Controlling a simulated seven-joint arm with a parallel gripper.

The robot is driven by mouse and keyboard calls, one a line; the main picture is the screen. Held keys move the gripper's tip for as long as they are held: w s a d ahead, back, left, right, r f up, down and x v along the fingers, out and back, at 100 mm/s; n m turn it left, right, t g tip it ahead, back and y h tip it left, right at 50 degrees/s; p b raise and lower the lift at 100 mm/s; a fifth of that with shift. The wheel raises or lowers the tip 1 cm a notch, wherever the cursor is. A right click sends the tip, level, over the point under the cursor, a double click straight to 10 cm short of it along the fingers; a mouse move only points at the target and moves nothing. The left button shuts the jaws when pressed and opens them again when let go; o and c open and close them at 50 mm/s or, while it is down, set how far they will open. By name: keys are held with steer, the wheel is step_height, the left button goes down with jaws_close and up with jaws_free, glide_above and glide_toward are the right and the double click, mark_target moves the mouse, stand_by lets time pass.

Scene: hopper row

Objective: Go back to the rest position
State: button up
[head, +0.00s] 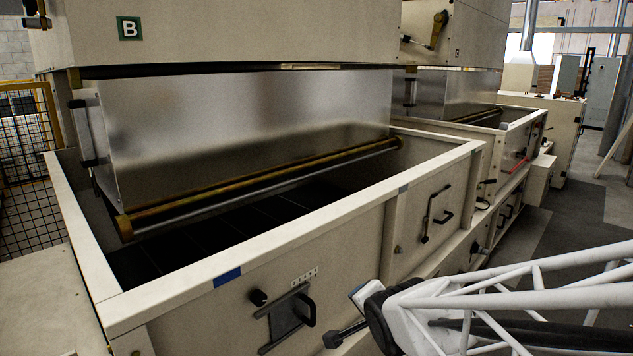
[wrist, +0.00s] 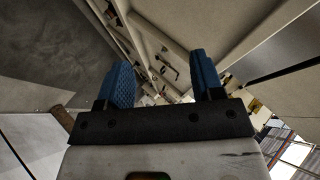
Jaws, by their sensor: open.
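My gripper (wrist: 160,62) shows in the wrist view with two blue textured fingers on a dark mounting bar. The fingers stand well apart, and I see nothing held between them. Beyond them are tilted cream machine panels and grey floor. In the head view, my white lattice arm (head: 540,290) reaches in from the lower right, in front of the machine's side. I cannot make out the blue fingers in the head view.
A large cream hopper (head: 330,215) marked B fills the left and middle, its metal panel (head: 240,130) above a dark interior. A black latch handle (head: 290,318) and a second handle (head: 437,215) stick out from its front. Grey floor (head: 570,225) is open at right.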

steer(key=s+d+r+n+g, duration=0.1)
steer(key=s+d+n+g, duration=0.1)
steer(key=s, duration=0.4)
steer(key=s+d+r+n+g+h, duration=0.1)
steer(key=s+d+r+n+g, duration=0.1)
steer(key=s, duration=0.5)
steer(key=s+d+r+n+g, duration=0.2)
steer(key=s+d+n+g, duration=0.1)
steer(key=s+d+n, duration=0.1)
steer(key=s+n, duration=0.1)
steer(key=s, duration=0.1)
steer(key=shift+s+d+r+n+g+h, duration=0.15)
steer(key=shift+s+r+n+g+h, duration=0.15)
steer(key=shift+s+g+h, duration=0.1)
